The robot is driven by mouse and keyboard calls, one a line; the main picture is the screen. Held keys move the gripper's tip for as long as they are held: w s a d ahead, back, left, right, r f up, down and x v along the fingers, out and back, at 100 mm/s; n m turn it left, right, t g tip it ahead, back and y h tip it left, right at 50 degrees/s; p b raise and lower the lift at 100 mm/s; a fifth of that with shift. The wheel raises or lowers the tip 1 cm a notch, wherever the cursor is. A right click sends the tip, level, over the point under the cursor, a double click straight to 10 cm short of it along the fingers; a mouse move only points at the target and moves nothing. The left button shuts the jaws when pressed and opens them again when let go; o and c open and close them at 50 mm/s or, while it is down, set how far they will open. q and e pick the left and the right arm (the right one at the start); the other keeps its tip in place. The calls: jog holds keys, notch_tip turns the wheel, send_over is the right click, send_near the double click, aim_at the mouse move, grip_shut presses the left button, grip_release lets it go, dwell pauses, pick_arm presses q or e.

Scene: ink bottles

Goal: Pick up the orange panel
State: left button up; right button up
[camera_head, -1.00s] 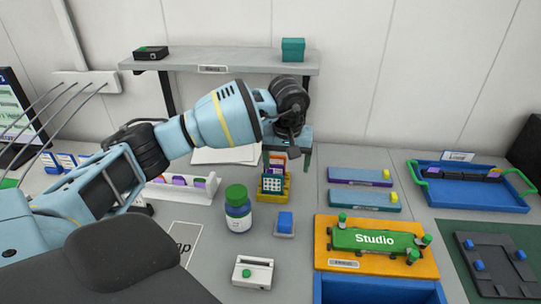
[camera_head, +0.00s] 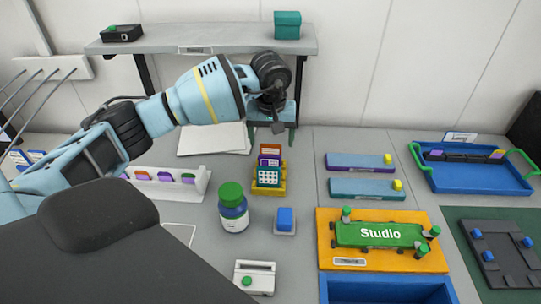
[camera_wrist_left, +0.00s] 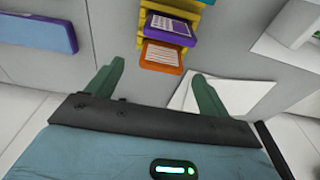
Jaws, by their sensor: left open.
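The orange panel (camera_head: 270,149) stands at the back of a small yellow rack (camera_head: 281,188), behind a purple panel (camera_head: 268,160) and a teal panel with a white grid (camera_head: 267,177). Its lower part is hidden in the head view. In the left wrist view the orange panel (camera_wrist_left: 161,58) lies at top centre, against the purple one (camera_wrist_left: 170,27). My left gripper (camera_head: 271,135) is open and empty, behind and above the rack. In the wrist view its green fingers (camera_wrist_left: 158,72) stand apart, one on each side of the orange panel's line. My right gripper is not in view.
A green-capped bottle (camera_head: 233,212) and a blue-topped block (camera_head: 285,220) stand in front of the rack. A white holder with several coloured panels (camera_head: 165,187) is to the left. A shelf (camera_head: 220,42) is behind my arm. Blue and teal slabs (camera_head: 350,188) lie to the right.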

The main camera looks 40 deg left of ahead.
aim_at(271, 145)
pick_arm(q)
jog(key=shift+w+f, duration=0.1)
jog(key=shift+f, duration=0.5)
jog(key=f, duration=0.4)
jog(key=shift+w+a+f+p, duration=0.15)
jog(key=shift+a+f+p, duration=0.15)
jog(key=shift+f, duration=0.1)
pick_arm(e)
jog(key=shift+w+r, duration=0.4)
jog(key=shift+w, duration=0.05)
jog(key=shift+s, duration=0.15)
pick_arm(q)
jog(key=shift+c, duration=1.3)
jog(key=c, duration=0.8)
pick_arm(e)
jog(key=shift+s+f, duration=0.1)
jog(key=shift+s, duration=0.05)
